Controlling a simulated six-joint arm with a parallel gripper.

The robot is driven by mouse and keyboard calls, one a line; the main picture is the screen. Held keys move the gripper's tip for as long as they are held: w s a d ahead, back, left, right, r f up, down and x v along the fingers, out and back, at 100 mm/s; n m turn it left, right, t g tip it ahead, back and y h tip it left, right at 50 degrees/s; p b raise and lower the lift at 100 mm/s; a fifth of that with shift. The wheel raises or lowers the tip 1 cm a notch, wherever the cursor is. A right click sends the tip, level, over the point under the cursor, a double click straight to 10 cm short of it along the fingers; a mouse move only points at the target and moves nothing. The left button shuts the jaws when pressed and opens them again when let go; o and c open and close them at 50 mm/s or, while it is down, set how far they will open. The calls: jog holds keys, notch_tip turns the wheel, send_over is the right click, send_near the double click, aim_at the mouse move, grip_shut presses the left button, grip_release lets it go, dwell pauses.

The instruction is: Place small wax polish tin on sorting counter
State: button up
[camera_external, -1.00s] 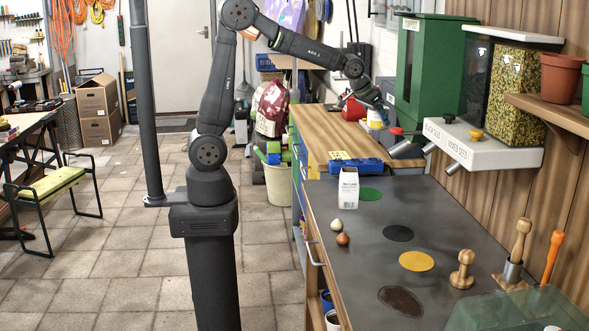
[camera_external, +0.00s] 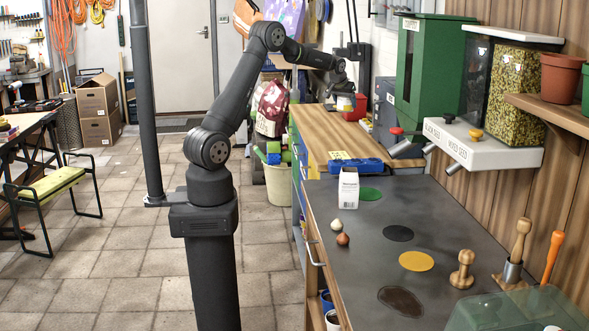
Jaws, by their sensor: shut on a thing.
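My gripper (camera_external: 346,92) is at the far end of the wooden worktop, above and in front of a red object. It is shut on a small pale thing (camera_external: 348,104) at its fingertips, which appears to be the small wax polish tin. It is too small to read any label. The dark grey counter (camera_external: 450,243) with coloured round spots, which I take as the sorting counter, lies nearer the camera. The gripper is well beyond it, at the back.
On the grey counter are a white carton (camera_external: 348,188), two small bulb-like items (camera_external: 342,239) and wooden tools (camera_external: 462,270). A blue item (camera_external: 356,165) lies at the wooden worktop's near edge. Seed dispensers (camera_external: 480,140) overhang the right side. The counter's middle is clear.

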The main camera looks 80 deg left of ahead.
send_over(328, 127)
jog(key=f, duration=0.4)
jog(key=a+f, duration=0.1)
jog(key=f, duration=0.1)
jog(key=shift+w+f, duration=0.2)
jog(key=shift+f, duration=2.05)
jog(key=shift+d+f, duration=0.1)
jog(key=shift+f, duration=0.05)
jog(key=o, duration=1.2)
jog(key=shift+s+d+r, duration=0.1)
jog(key=shift+r, duration=0.3)
jog(key=v, duration=1.1)
